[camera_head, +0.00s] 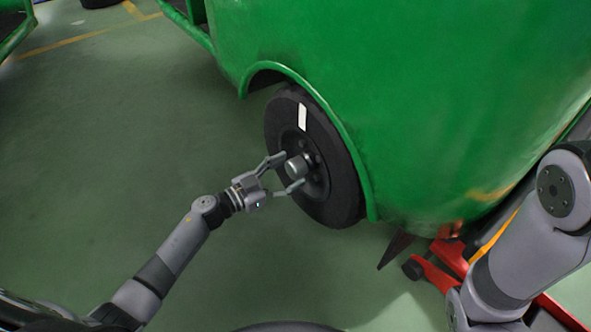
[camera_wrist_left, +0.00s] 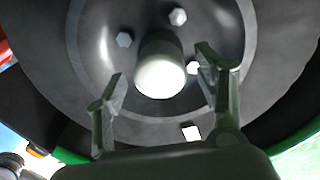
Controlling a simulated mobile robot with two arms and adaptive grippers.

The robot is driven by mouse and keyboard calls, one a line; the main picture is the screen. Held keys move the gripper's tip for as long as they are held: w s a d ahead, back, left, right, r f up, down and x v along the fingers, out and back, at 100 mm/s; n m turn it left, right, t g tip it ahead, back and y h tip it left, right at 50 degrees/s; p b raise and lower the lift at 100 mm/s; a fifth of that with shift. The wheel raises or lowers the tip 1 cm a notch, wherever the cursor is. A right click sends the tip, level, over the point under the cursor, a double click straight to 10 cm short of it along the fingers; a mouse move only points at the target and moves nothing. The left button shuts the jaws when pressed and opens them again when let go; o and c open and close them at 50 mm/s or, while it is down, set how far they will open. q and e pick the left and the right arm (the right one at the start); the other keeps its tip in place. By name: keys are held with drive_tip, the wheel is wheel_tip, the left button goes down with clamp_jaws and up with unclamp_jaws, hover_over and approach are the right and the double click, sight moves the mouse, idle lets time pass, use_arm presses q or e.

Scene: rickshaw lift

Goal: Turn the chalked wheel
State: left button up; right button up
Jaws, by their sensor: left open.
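The black wheel (camera_head: 339,190) sits under the green rickshaw body's arch, with a white chalk mark (camera_head: 303,117) on the upper part of its tyre. A pale round hub cap (camera_head: 297,167) stands out from its centre. My left gripper (camera_head: 284,173) is open in front of the hub, its fingers on either side of the cap. In the left wrist view the hub cap (camera_wrist_left: 160,68) shows beyond and between the two open fingers (camera_wrist_left: 165,95), with bolts around it. I cannot tell whether the fingers touch it. My right gripper is not in view.
The green rickshaw body (camera_head: 420,90) fills the upper right. A red jack (camera_head: 445,262) stands on the floor at the lower right, near my right arm. The green floor (camera_head: 110,130) left of the wheel is clear.

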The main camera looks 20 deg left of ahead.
use_arm(q)
drive_tip(key=shift+c, duration=0.5)
clamp_jaws()
idle(0.4)
